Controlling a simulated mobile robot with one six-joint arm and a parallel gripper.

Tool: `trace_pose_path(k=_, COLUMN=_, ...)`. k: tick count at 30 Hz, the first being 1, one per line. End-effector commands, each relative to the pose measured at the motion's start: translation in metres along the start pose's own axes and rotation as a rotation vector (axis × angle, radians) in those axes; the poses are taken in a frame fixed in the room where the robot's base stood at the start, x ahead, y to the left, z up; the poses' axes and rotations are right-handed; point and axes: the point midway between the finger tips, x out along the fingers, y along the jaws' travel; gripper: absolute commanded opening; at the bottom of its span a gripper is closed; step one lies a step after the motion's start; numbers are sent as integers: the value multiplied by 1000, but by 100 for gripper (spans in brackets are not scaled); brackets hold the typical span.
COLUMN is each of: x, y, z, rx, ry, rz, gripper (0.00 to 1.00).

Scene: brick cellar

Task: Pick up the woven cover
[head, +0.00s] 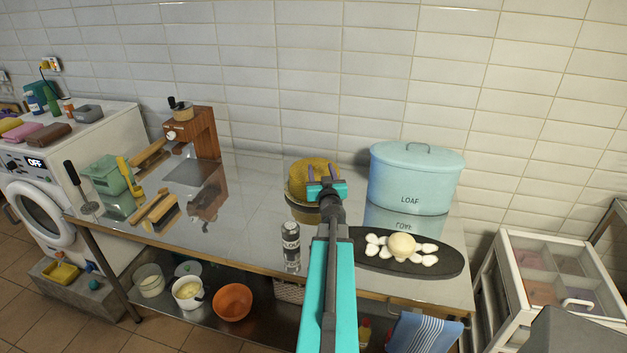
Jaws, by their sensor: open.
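The woven cover (300,170) looks like a yellow-brown rounded woven piece. The gripper hides part of the cover's front and right side. I cannot tell whether the fingers touch it.
A blue LOAF tin (415,180) stands close on the right. A dark oval board (450,262) with pale pieces is at the front right. A bottle (290,247) stands near the front edge. A wooden grinder (195,133) is at left; the table between is mostly clear.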

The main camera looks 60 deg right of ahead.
Motion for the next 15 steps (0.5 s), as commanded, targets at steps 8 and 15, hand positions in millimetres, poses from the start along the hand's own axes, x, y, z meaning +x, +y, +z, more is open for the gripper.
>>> trace_pose_path(k=8, x=0, y=-1, z=43, rx=0, ry=0, rz=-1, gripper=48)
trace_pose_path(k=15, x=0, y=-1, z=68, rx=0, ry=0, rz=-1, gripper=48)
